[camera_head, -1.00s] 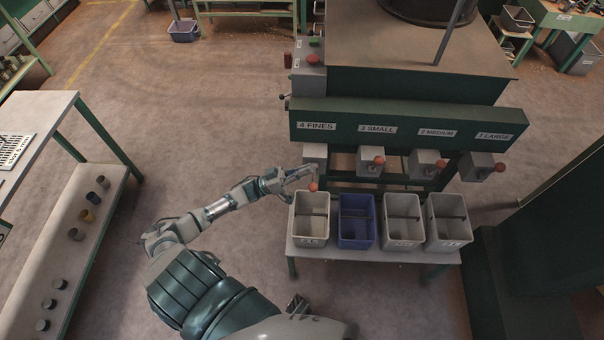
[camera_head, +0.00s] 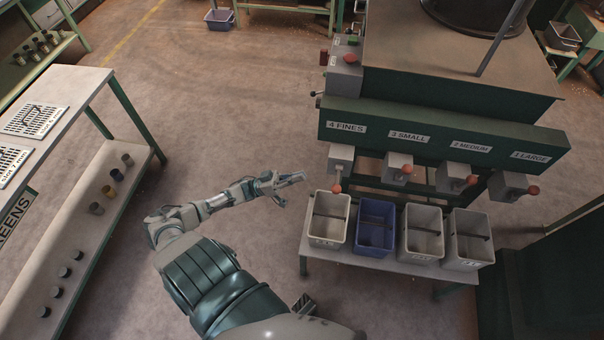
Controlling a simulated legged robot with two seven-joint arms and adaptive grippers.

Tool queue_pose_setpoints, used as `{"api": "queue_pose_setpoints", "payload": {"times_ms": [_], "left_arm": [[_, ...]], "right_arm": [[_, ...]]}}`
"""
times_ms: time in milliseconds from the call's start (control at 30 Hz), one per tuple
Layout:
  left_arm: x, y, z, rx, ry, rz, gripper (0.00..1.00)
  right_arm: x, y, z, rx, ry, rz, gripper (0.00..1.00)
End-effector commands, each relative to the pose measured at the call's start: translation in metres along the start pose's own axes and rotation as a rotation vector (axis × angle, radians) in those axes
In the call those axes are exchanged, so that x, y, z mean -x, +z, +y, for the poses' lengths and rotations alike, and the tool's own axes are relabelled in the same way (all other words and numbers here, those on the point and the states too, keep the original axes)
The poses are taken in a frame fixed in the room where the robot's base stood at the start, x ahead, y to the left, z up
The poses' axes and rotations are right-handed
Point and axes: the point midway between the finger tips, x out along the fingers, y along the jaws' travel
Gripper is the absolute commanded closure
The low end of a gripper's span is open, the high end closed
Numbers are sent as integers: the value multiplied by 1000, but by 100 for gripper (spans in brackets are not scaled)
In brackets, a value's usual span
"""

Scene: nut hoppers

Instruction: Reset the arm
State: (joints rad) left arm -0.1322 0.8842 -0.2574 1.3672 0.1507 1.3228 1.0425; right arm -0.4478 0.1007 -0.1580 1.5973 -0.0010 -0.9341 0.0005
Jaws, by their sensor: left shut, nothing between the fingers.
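My left gripper (camera_head: 290,179) is shut and empty. It is in the air at the end of my outstretched left arm, left of the hopper machine (camera_head: 440,141). It is apart from the red-knobbed lever (camera_head: 337,188) under the "4 FINES" label. My left arm reaches up and right from the bottom of the view.
A grey bin (camera_head: 329,219), a blue bin (camera_head: 375,226) and two more grey bins (camera_head: 421,233), (camera_head: 469,238) stand in a row on a low bench (camera_head: 390,265). A table with screens (camera_head: 75,90) stands at the left. The floor between is clear.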

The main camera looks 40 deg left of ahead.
Motion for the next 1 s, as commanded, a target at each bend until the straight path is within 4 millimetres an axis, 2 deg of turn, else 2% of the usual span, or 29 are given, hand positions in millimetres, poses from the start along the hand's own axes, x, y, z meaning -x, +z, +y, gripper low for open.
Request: {"api": "queue_pose_setpoints", "payload": {"times_ms": [267, 367, 467, 600, 733, 867, 1000], "left_arm": [[-3, 1, 2, -2, 1, -3, 100], [-6, 8, 1, -5, -23, -9, 100], [-16, 31, -2, -18, -110, -36, 100], [-36, 88, -6, -58, -332, -149, 100], [-46, 140, 0, -98, -550, -326, 100], [-40, 179, 17, -119, -733, -546, 100], [-22, 206, 50, -114, -884, -822, 100]], "right_arm": [[0, 0, 0, 0, 0, 1, 60], [0, 0, 0, 0, 0, 1, 60], [0, 0, 0, 0, 0, 1, 60], [0, 0, 0, 0, 0, 0, 60], [0, 0, 0, 0, 0, 0, 60], [0, 0, 0, 0, 0, 0, 60], [0, 0, 0, 0, 0, 0, 60]]}}
